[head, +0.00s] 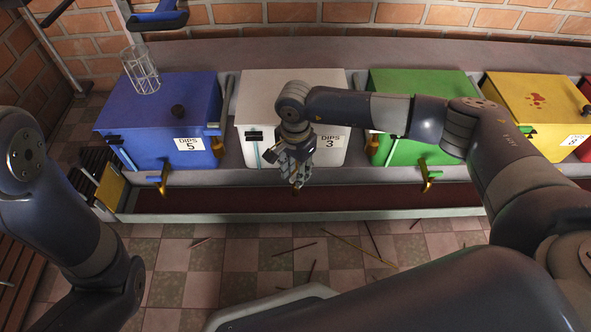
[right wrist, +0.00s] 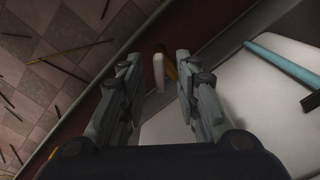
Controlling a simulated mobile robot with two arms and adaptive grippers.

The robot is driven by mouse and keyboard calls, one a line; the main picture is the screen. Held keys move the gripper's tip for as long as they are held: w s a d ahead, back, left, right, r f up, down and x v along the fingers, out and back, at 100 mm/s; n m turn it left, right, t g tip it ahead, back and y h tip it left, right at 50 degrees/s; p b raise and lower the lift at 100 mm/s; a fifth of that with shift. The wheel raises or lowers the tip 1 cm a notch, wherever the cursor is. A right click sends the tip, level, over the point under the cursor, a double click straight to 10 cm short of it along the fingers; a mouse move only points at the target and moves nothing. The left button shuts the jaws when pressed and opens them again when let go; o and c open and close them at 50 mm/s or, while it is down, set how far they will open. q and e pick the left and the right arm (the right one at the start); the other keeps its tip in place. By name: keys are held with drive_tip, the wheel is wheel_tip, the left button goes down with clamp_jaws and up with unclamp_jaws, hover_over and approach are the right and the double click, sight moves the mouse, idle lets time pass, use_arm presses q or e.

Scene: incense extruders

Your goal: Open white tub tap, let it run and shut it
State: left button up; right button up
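The white tub (head: 262,92), labelled DIPS 3, stands between the blue and green tubs. My right gripper (head: 297,183) points down in front of its lower front face and hides its tap in the head view. In the right wrist view, the right gripper (right wrist: 158,62) is open, with its two fingers apart. A tap with a pale handle end and a yellow part (right wrist: 159,70) shows between and just beyond the fingertips; I cannot tell whether they touch it. The white tub's wall (right wrist: 285,125) fills the lower right there. My left gripper is not in view.
The blue tub (head: 150,105) and green tub (head: 405,90) stand either side, with yellow taps (head: 160,180) and (head: 429,178). A dark red trough (head: 230,199) runs below. A light blue tube (right wrist: 284,62) is near the right finger. Thin sticks lie on the tiled floor.

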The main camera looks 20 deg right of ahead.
wheel_tip(320, 180, up, 12)
idle(0.6)
